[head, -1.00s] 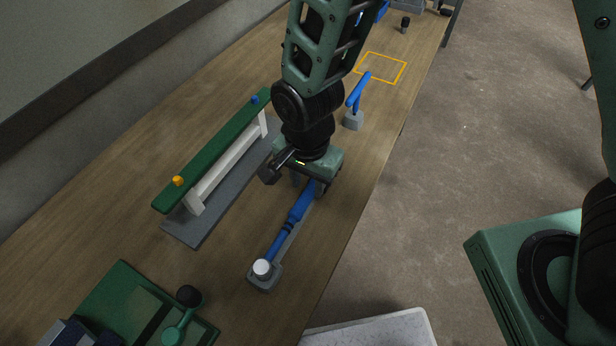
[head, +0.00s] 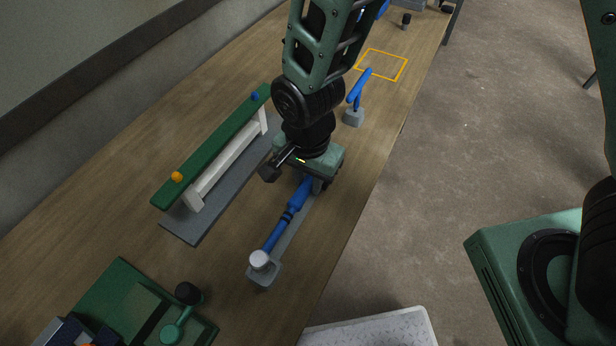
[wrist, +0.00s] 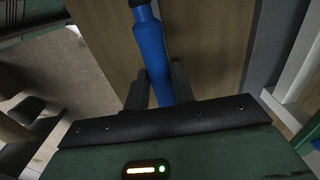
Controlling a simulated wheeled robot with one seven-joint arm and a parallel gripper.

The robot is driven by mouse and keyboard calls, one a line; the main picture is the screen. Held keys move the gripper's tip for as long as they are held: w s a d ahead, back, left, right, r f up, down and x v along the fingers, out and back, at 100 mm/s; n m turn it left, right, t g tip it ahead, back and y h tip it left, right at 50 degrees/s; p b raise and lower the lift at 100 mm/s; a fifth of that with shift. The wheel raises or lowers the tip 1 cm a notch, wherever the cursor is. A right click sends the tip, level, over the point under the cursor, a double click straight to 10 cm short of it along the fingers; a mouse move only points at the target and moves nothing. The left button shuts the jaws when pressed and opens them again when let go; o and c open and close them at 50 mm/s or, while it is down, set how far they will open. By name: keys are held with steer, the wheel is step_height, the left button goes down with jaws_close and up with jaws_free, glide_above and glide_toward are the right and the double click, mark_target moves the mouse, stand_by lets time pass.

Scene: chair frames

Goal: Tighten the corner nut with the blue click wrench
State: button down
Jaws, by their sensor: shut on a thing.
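My gripper (head: 310,180) is shut on the handle of the blue click wrench (head: 275,233), above the front part of the bench. The wrench's round pale head (head: 260,260) is over the cupped end of a grey holder (head: 263,278). The shaft appears slightly above the holder. In the wrist view the blue handle (wrist: 150,50) runs between the two fingers. A green rail on white legs, the chair frame (head: 215,145), stands left of my gripper. It bears an orange nut (head: 177,177) near one end and a blue one (head: 255,97) near the other. Which is the corner nut, I cannot tell.
A second blue-handled tool (head: 359,86) rests on a grey stand behind my gripper. A yellow outlined square (head: 382,65) beyond it is empty. A green fixture with a dark knob (head: 187,293) sits at the lower left. The bench edge runs close on the right.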

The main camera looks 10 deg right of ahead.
step_height(320, 180, up, 2)
steer(key=shift+r+p, duration=0.25)
steer(key=shift+p, duration=0.6)
steer(key=shift+f, duration=0.1)
